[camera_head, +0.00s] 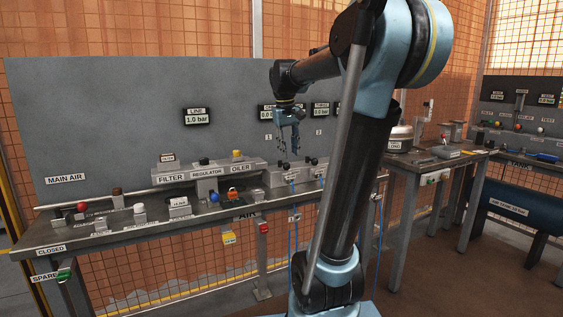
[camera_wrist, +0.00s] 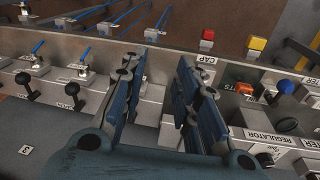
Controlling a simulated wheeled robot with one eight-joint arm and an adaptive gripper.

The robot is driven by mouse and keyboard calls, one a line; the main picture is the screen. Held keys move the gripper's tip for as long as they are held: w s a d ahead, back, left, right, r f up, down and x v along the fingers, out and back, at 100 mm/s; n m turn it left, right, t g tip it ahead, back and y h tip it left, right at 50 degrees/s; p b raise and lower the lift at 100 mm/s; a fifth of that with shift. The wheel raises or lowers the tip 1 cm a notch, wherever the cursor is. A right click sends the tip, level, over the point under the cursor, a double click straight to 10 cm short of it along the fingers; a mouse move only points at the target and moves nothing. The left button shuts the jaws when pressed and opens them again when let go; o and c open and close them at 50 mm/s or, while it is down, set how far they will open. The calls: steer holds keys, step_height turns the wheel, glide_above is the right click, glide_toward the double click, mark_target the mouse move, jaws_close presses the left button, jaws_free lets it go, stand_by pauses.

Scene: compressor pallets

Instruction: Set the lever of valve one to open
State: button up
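A row of valves with black-knobbed levers stands on the bench under the numbered displays. In the head view one black knob (camera_head: 286,166) is just below my gripper (camera_head: 286,143), beneath the board's number 1. In the wrist view two black-knobbed levers (camera_wrist: 72,89) (camera_wrist: 22,78) stand at the left, near the label 3 (camera_wrist: 25,149). My gripper (camera_wrist: 160,75) has its blue fingers apart, with nothing seen between them. The left finger covers part of the valve row, so I cannot make out valve one's lever or its position there.
Red (camera_wrist: 208,35) and yellow (camera_wrist: 257,43) parts sit at the bench's front. A grey backboard (camera_head: 110,110) rises behind.

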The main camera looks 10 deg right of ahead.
step_height(320, 180, up, 7)
steer(key=n, duration=0.1)
glide_above(282, 163)
steer(key=s+a, duration=0.2)
steer(key=a, duration=0.1)
steer(key=w, duration=0.1)
steer(key=shift+g+h, duration=0.3)
steer(key=shift+h, duration=0.1)
steer(key=d+f, duration=0.1)
steer(key=f, duration=0.4)
steer(key=d+f, duration=0.1)
steer(key=f, duration=0.5)
steer(key=w+f, duration=0.1)
steer(key=f, duration=0.4)
steer(key=shift+d+f, duration=0.25)
steer(key=shift+d, duration=0.15)
steer(key=shift+c, duration=0.6)
